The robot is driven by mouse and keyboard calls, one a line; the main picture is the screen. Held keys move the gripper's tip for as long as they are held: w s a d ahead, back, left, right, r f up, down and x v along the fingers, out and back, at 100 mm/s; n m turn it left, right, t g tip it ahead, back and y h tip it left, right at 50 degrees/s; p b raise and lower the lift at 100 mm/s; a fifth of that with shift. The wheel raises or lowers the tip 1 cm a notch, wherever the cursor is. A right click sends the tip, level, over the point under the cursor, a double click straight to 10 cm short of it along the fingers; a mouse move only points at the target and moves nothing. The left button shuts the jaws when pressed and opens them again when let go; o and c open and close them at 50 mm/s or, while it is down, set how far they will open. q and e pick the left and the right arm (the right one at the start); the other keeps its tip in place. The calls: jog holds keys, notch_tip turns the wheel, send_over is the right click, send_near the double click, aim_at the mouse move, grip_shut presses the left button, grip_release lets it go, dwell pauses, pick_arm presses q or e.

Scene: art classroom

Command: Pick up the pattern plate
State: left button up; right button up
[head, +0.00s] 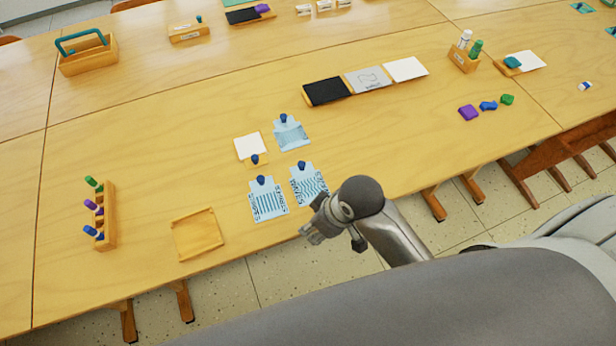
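Three light blue pattern plates with dark blue knobs are on the wooden table. The left front plate (268,206) shows stripe-like lines and lettering along its sides. The right front plate (306,186) shows wavy lines and similar lettering. A third plate (291,136) lies farther back, and its pattern is hard to make out. My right gripper (311,233) is by the table's front edge, just in front of and right of the right front plate, apparently apart from it. Its fingers are small and partly hidden, so their opening is unclear. My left gripper is out of view.
A shallow wooden tray (197,235) lies left of the plates. A wooden rack (107,221) with coloured handles stands farther left. A white card (249,145) with a blue knob lies behind the front plates. Black, grey and white panels (366,81) lie behind.

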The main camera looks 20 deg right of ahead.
jog(key=w+a+n, duration=0.1)
jog(key=w+n, duration=0.1)
jog(key=w+a+n, duration=0.1)
jog(key=w, duration=0.1)
jog(key=shift+a+r+g, duration=0.3)
jog(key=shift+r, duration=0.1)
jog(key=w+n, duration=0.1)
jog(key=w+r+n, duration=0.1)
jog(key=w, duration=0.1)
jog(key=w+a+r+n+g, duration=0.1)
jog(key=w+n, duration=0.1)
jog(key=shift+w+a+r, duration=0.1)
jog(key=shift+w, duration=0.1)
jog(key=w+d+r+n+g+h, duration=0.1)
jog(key=w+d+r+n+h, duration=0.1)
jog(key=w+d+r+n, duration=0.45)
jog(key=m, duration=0.2)
send_over(302, 164)
jog(key=f, duration=0.5)
jog(key=shift+a+f, duration=0.2)
jog(key=shift+a, duration=0.1)
jog(key=shift+w+d+f+p, duration=0.15)
jog(key=shift+f+p, duration=0.15)
jog(key=shift+f, duration=1)
jog(key=shift+s+d+f+p, duration=0.1)
jog(key=shift+f+p, duration=0.15)
jog(key=shift+f, duration=1.05)
grip_shut()
